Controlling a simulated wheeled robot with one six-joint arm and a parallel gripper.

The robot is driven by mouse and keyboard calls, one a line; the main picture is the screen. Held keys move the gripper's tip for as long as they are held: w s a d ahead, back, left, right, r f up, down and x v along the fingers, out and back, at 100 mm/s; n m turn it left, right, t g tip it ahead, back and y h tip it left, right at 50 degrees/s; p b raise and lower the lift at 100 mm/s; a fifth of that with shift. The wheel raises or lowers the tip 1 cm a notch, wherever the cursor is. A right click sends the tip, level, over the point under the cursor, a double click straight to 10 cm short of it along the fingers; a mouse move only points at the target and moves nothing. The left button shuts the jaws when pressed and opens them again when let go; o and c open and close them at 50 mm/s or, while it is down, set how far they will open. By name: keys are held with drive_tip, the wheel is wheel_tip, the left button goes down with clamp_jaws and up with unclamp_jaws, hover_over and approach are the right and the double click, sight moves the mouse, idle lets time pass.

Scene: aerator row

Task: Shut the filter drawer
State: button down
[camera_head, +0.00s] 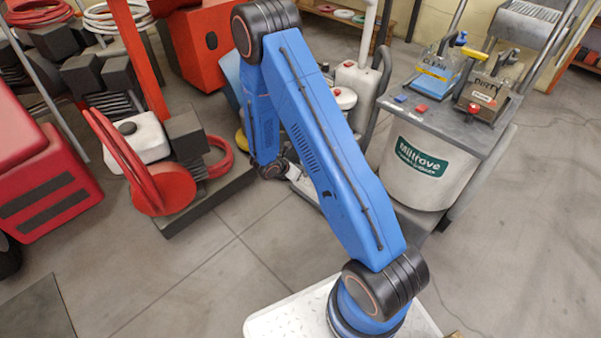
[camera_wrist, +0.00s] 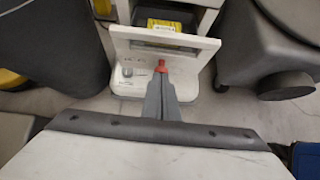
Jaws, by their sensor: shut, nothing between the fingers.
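The filter drawer (camera_wrist: 192,44) shows in the wrist view at the top middle, as a pale front panel standing out from a white cabinet. It is open, and a yellow labelled piece (camera_wrist: 164,26) shows behind the panel. My gripper (camera_wrist: 161,75) is shut and empty, its grey fingers together just in front of the drawer's lower edge. A small red piece (camera_wrist: 161,66) sits at the fingertips; I cannot tell whether they touch the drawer. In the head view my blue arm hides most of the drawer area.
A dark grey rounded bin (camera_wrist: 50,50) stands left of the cabinet and a grey machine with a black wheel (camera_wrist: 284,86) stands right. Floor in front is open.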

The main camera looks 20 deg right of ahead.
drive_tip(key=w+d, duration=0.1)
drive_tip(key=d, duration=0.1)
drive_tip(key=w+d, duration=0.1)
drive_tip(key=d, duration=0.2)
drive_tip(key=w+d, duration=0.1)
drive_tip(key=d, duration=0.1)
drive_tip(key=shift+d, duration=0.45)
